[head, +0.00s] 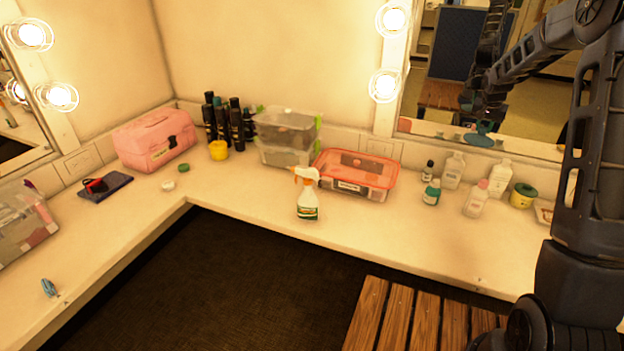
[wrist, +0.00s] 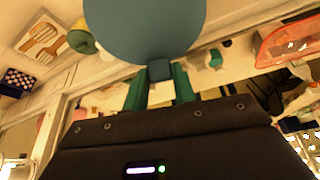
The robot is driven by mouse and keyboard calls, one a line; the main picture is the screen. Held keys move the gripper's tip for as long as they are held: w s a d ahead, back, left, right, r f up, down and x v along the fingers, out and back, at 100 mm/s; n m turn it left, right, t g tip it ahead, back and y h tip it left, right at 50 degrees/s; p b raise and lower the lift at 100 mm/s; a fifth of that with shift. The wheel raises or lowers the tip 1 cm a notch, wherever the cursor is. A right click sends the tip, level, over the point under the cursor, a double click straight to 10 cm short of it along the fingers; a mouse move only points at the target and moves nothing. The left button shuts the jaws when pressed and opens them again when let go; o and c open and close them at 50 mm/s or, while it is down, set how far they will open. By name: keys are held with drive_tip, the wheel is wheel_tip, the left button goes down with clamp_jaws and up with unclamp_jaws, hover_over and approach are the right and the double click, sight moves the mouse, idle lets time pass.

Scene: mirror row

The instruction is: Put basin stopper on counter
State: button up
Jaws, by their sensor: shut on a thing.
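The basin stopper (wrist: 145,28) is a flat blue disc with a small square grip (wrist: 159,69), large in the top middle of the wrist view. My gripper (wrist: 160,82) has its green fingers shut on that grip, and the disc sits beyond the fingertips. The pale counter (head: 240,188) runs along the back and left walls in the head view. The gap between stopper and counter cannot be judged.
On the counter stand a pink case (head: 155,142), dark bottles (head: 225,122), clear boxes (head: 287,135), a red-lidded box (head: 355,175), a spray bottle (head: 307,195) and several small bottles (head: 453,170). Bare counter lies front right and left of the spray bottle. A slatted wooden seat (head: 410,318) stands in front.

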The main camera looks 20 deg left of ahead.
drive_tip(key=s+a+n+y, duration=0.1)
drive_tip(key=s+a, duration=0.3)
drive_tip(key=a, duration=0.9)
drive_tip(key=s+a+r+n, duration=0.15)
drive_tip(key=s+a, duration=0.25)
drive_tip(key=a, duration=0.8)
drive_tip(key=s+a+n+y, duration=0.15)
drive_tip(key=s+a, duration=0.25)
drive_tip(key=a, duration=0.9)
drive_tip(key=s+a+f, duration=0.3)
drive_tip(key=s+a, duration=0.1)
drive_tip(key=a, duration=0.7)
drive_tip(key=s+a+f+m+h, duration=0.1)
drive_tip(key=s+a+f, duration=0.3)
drive_tip(key=a, duration=0.6)
drive_tip(key=s+a+f, duration=0.2)
drive_tip(key=s+a, duration=0.3)
drive_tip(key=a, duration=0.6)
drive_tip(key=f, duration=1.9)
drive_tip(key=shift+d+f, duration=0.15)
drive_tip(key=shift+d, duration=0.05)
drive_tip(key=shift+f, duration=0.15)
drive_tip(key=o, duration=0.8)
drive_tip(key=shift+o, duration=1)
